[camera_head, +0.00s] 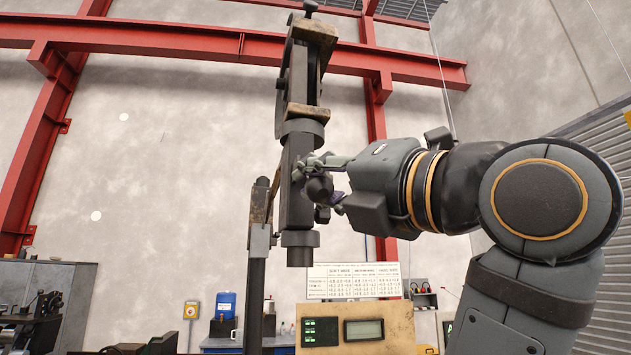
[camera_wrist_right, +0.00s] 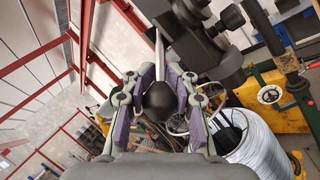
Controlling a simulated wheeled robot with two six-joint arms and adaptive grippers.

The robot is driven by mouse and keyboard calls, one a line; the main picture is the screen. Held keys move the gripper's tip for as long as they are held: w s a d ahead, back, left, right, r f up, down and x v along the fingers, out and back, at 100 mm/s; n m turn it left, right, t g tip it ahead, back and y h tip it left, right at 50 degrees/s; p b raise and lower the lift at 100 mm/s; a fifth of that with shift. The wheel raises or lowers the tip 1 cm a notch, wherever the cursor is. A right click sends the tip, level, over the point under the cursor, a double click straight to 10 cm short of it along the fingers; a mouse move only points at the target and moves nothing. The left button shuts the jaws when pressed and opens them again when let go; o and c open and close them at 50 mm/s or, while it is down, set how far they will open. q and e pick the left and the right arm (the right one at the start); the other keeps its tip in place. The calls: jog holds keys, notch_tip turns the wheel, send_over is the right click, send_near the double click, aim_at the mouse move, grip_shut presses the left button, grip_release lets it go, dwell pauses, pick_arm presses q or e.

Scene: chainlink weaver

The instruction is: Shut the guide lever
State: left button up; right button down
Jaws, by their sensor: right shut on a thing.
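The guide lever's black ball knob (camera_head: 319,188) is at the side of the dark upright guide column (camera_head: 297,170). My right gripper (camera_head: 328,184) reaches in from the right and is shut on this knob. In the right wrist view, the knob (camera_wrist_right: 160,101) sits between the purple finger pads of my right gripper (camera_wrist_right: 160,90). A pale rod (camera_wrist_right: 158,48), which looks like the lever's shaft, runs up from the knob. In the head view my fingers hide most of the lever. My left gripper is not in view.
A panel with a small display (camera_head: 364,329) and a printed chart (camera_head: 352,280) stand below my right arm. A thin dark post (camera_head: 257,270) stands left of the column. The right wrist view shows a coil of wire (camera_wrist_right: 248,145) and a small handwheel (camera_wrist_right: 269,94).

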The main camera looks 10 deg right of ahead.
jog(key=shift+r, duration=0.1)
jog(key=shift+s+r+m+g+h+p, duration=0.25)
jog(key=shift+r+m+g+h+p, duration=0.15)
jog(key=shift+g+h, duration=0.1)
jog(key=shift+s+d+r+g, duration=0.1)
jog(key=shift+r+g, duration=0.05)
jog(key=shift+g, duration=0.15)
jog(key=shift+s+r+m+g+h, duration=0.1)
jog(key=shift+r+m+g+h, duration=0.05)
jog(key=shift+m+g+h, duration=0.2)
jog(key=b, duration=0.1)
jog(key=m+g+h+b, duration=0.1)
jog(key=shift+s+r+g+b, duration=0.15)
jog(key=shift+r+g+b, duration=0.1)
jog(key=shift+r+b, duration=0.05)
jog(key=shift+r+m+g+h+b, duration=0.25)
jog(key=shift+r+g+h+b, duration=0.1)
jog(key=shift+r+g+b, duration=0.4)
